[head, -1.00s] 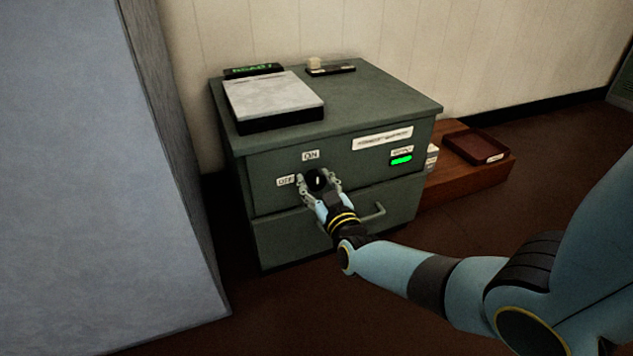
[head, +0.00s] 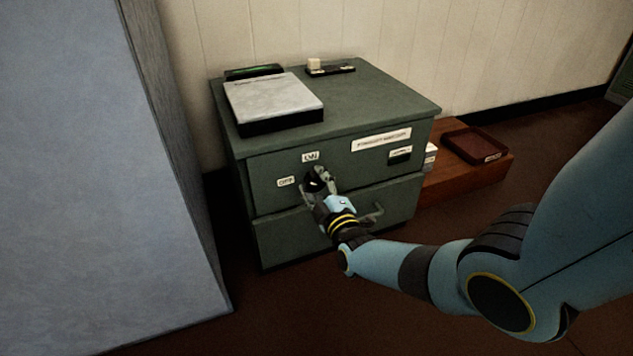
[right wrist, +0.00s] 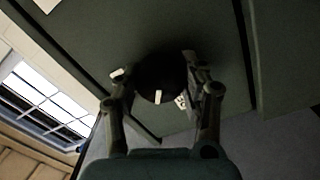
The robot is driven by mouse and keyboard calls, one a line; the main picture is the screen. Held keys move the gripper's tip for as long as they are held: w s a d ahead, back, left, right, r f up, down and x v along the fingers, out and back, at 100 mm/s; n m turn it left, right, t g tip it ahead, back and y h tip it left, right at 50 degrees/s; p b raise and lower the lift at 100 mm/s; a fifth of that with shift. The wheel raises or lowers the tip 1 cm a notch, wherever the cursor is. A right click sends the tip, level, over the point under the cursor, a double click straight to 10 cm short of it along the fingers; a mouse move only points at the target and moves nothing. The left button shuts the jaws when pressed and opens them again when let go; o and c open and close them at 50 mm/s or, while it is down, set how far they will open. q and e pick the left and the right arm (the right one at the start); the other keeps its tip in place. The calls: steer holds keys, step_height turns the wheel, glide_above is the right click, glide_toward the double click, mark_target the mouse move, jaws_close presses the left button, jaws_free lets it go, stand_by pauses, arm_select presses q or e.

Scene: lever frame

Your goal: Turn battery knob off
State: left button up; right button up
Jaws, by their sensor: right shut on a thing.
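The black battery knob (head: 313,183) is on the front of the green cabinet (head: 265,167), with an ON label (head: 310,157) above it and an OFF label (head: 286,181) to its left. My right gripper (head: 317,181) is shut on the knob, with a finger on each side. In the right wrist view the round dark knob (right wrist: 160,78) shows a white mark (right wrist: 158,97) between the fingers. The gripper partly hides the knob in the head view. The indicator window (head: 400,156) on the cabinet front is dark. My left gripper is not in view.
A grey-topped box (head: 273,97) and a dark display (head: 254,71) stand on the cabinet. A large grey-blue block (head: 100,180) fills the left. A low wooden stand (head: 465,178) with a red tray (head: 476,146) is at right.

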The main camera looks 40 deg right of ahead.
steer(key=n, duration=0.3)
steer(key=shift+n, duration=0.3)
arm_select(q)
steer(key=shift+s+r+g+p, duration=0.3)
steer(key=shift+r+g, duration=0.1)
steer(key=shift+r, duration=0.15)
arm_select(e)
steer(key=shift+n, duration=1.8)
steer(key=o, duration=1.2)
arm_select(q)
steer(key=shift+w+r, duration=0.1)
arm_select(e)
steer(key=v, duration=1.2)
steer(key=shift+s+f, duration=0.1)
